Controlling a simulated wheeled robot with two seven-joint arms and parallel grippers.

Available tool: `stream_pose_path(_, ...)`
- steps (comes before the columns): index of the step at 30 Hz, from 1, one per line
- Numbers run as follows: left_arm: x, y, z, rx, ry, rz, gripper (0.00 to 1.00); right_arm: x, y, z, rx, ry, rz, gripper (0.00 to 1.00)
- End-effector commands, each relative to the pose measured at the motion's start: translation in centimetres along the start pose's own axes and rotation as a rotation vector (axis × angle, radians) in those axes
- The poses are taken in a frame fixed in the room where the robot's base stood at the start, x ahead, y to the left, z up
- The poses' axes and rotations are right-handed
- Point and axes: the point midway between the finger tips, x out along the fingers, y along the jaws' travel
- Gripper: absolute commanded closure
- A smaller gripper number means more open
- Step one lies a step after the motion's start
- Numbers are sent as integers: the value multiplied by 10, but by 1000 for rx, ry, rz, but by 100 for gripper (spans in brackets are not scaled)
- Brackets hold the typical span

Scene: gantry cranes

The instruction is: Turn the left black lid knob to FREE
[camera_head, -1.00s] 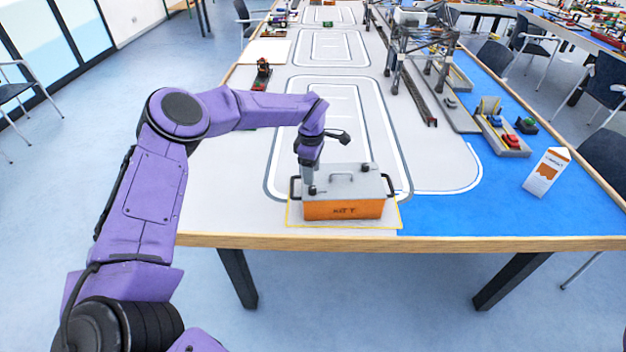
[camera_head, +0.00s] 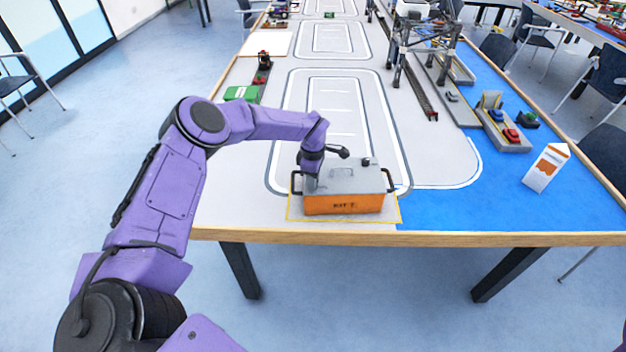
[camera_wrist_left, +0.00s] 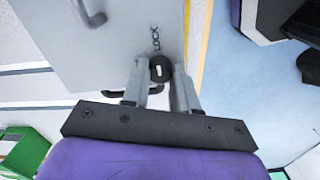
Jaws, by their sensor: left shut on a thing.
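The orange kit box (camera_head: 343,205) with a grey lid (camera_head: 345,179) stands on a yellow-outlined mat at the table's near edge. My left gripper (camera_head: 309,188) points down at the lid's left front corner and hides the left knob in the head view. In the left wrist view, the black left knob (camera_wrist_left: 160,68) with a white mark sits between the fingertips of my left gripper (camera_wrist_left: 159,72), which is shut on it. The word LOCK is printed on the lid beside it. The other black knob (camera_head: 366,162) is at the lid's back right. My right gripper is out of view.
A white and orange carton (camera_head: 547,168) stands to the right on blue. A green box (camera_head: 241,93) and a crane (camera_head: 425,50) are further back.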

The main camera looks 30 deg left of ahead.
Motion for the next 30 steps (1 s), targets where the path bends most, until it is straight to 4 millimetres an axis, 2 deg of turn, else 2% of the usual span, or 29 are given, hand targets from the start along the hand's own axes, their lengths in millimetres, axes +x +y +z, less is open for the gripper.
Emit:
stream_pose_path(11, 5, 0, 0, -154, -3, 0, 100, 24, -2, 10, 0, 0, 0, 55)
stream_pose_path(30, 5, 0, 0, -749, -1, 0, 100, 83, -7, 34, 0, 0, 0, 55)
